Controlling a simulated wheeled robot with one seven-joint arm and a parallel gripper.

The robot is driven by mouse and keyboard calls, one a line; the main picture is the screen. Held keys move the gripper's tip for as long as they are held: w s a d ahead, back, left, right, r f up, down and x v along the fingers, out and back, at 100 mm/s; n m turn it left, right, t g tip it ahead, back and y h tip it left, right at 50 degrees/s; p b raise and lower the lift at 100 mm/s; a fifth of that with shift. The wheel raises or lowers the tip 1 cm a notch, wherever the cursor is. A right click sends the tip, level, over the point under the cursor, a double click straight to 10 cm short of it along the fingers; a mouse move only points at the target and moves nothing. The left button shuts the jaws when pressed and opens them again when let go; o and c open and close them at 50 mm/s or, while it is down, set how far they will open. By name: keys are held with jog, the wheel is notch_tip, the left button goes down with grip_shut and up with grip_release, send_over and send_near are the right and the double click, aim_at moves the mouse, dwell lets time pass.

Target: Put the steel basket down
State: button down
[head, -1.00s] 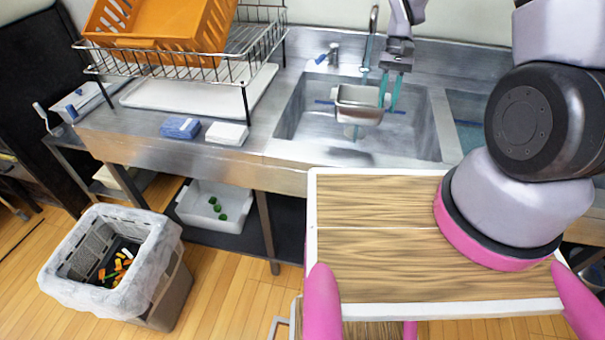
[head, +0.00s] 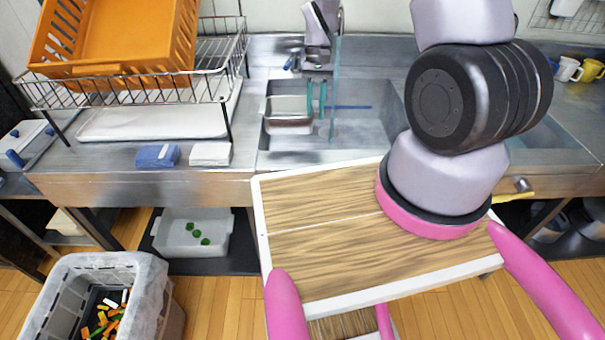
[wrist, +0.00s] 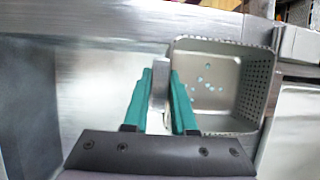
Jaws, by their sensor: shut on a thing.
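The steel basket (head: 289,122) is a small rectangular metal tub with perforated sides. In the head view it is at the left end of the sink. My gripper (head: 316,98) has teal fingers and is at the basket's right side.
The sink basin (head: 362,135) lies open to the right of the basket. A wire rack (head: 225,75) with an orange crate (head: 185,45) stands to the left. A lined bin (head: 150,290) stands on the floor.

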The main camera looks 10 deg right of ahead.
notch_tip(320, 180, down, 24)
jog(key=shift+r, duration=0.2)
jog(key=c, duration=0.7)
grip_release()
jog(key=shift+f, duration=0.1)
jog(key=v, duration=1.2)
jog(key=shift+r, duration=0.3)
